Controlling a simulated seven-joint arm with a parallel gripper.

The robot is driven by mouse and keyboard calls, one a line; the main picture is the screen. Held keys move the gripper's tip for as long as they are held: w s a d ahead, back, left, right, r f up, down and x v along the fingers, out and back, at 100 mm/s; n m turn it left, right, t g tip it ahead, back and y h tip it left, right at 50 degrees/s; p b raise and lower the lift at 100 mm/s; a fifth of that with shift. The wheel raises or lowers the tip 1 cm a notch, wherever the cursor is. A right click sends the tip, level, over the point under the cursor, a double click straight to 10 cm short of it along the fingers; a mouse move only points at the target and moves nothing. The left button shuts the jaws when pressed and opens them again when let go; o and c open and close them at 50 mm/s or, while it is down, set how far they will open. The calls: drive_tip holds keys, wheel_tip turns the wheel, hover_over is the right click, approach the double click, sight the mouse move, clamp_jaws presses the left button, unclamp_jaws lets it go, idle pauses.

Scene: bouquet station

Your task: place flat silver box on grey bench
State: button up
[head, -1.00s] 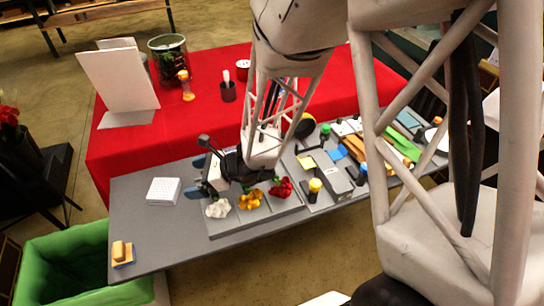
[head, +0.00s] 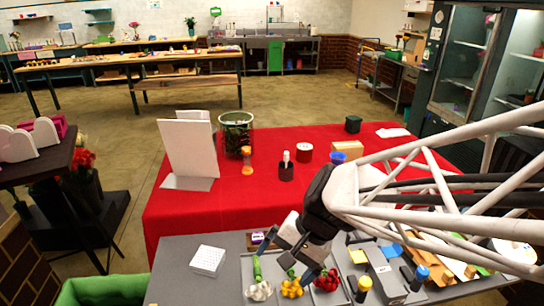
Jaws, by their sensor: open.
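The grey bench (head: 222,290) runs along the bottom of the head view, in front of a red-covered table. I cannot pick out a flat silver box with certainty. A small, flat, whitish block (head: 208,261) with a dotted top lies on the bench's left part. A grey flat piece (head: 384,268) lies among the items on the right. My gripper (head: 297,268) is open, pointing down over the bench near the flower heads. I see nothing clearly between its fingers. My arm and gripper hide part of the bench behind them.
White, yellow and red flower heads (head: 292,288) sit in a tray below my gripper. Yellow-topped (head: 364,284) and blue-topped (head: 421,273) bottles stand right of them. The red table (head: 190,213) holds a white board (head: 193,150) and glass vase (head: 236,133). A green bin (head: 105,290) is left.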

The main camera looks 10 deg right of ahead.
drive_tip(key=s+d+r+n+t+h, duration=0.2)
drive_tip(key=s+d+r+n+h, duration=0.3)
drive_tip(key=d, duration=0.4)
wheel_tip(320, 180, up, 2)
drive_tip(key=shift+s+d+r+n+h, duration=0.1)
drive_tip(key=shift+s+d+n+h, duration=0.1)
drive_tip(key=shift+s+n+h, duration=0.25)
